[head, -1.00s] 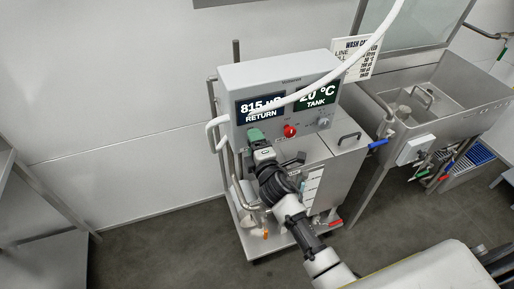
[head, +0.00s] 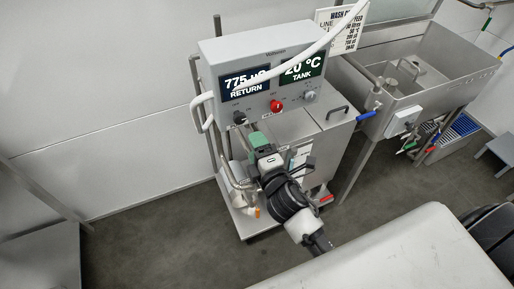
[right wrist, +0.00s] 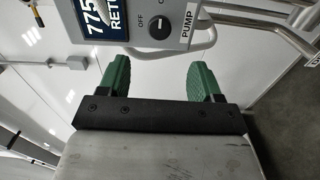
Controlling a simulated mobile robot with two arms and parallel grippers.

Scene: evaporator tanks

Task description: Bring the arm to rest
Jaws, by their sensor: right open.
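My right arm reaches in from the bottom of the head view toward the wash unit (head: 335,150). Its right gripper (head: 255,138), with green fingertips, is just below and in front of the control panel (head: 300,45). In the right wrist view the gripper (right wrist: 160,70) has its green fingers wide apart with nothing between them. A black pump knob (right wrist: 160,27), labelled PUMP, shows beyond the fingers, apart from them. The knob also shows in the head view (head: 239,118). My left gripper is not in view.
The return display (head: 246,86) reads 775 and the tank display (head: 303,68) 20 °C. A red knob (head: 277,106) sits on the panel. A white hose (head: 315,48) crosses in front. A steel sink (head: 420,85) stands at right. The floor at left (head: 150,240) is clear.

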